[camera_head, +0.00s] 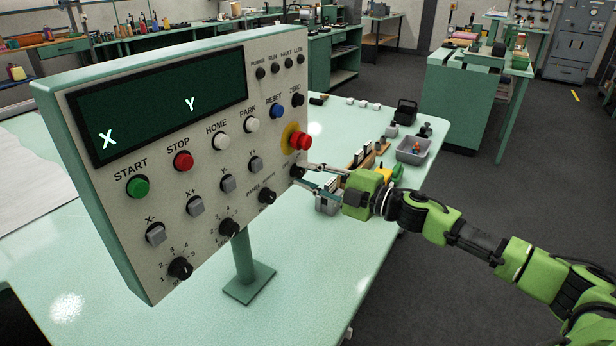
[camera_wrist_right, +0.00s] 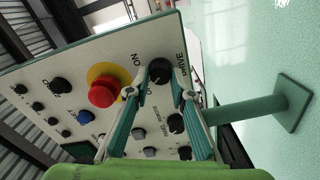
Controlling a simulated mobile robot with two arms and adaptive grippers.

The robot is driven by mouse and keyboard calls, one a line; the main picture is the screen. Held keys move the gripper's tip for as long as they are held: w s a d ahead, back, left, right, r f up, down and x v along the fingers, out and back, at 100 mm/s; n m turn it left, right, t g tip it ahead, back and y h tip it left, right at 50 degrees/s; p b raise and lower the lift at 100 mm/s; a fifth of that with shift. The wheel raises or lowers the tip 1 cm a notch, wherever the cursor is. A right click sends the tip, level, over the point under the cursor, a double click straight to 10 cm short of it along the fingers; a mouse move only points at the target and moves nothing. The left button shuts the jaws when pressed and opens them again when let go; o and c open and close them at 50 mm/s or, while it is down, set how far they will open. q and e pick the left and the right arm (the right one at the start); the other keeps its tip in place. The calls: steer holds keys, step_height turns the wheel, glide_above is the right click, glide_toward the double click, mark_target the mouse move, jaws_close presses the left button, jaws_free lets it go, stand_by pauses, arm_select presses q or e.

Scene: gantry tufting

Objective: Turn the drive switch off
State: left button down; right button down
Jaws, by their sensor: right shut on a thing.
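The drive switch (camera_head: 296,172) is a black rotary knob at the right edge of the control panel (camera_head: 221,115), below the red emergency-stop button (camera_head: 300,141). It shows in the right wrist view as a dark round knob (camera_wrist_right: 159,70), with DRIVE and ON lettering near it. My right gripper (camera_head: 302,174) reaches the panel from the right. In the right wrist view its fingertips (camera_wrist_right: 158,76) are on either side of the knob and shut on it. Which way the knob points I cannot tell. My left gripper is not in view.
The panel stands on a green post and foot (camera_head: 248,283) on a pale green table (camera_head: 330,270). Another black knob (camera_head: 267,196) sits close to the drive switch. A grey bin (camera_head: 414,148) and small tools lie behind my right gripper.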

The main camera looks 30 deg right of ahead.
stand_by(0.4)
steer(key=c, duration=1.8)
jaws_free()
steer(key=shift+v, duration=5.95)
steer(key=shift+d, duration=0.1)
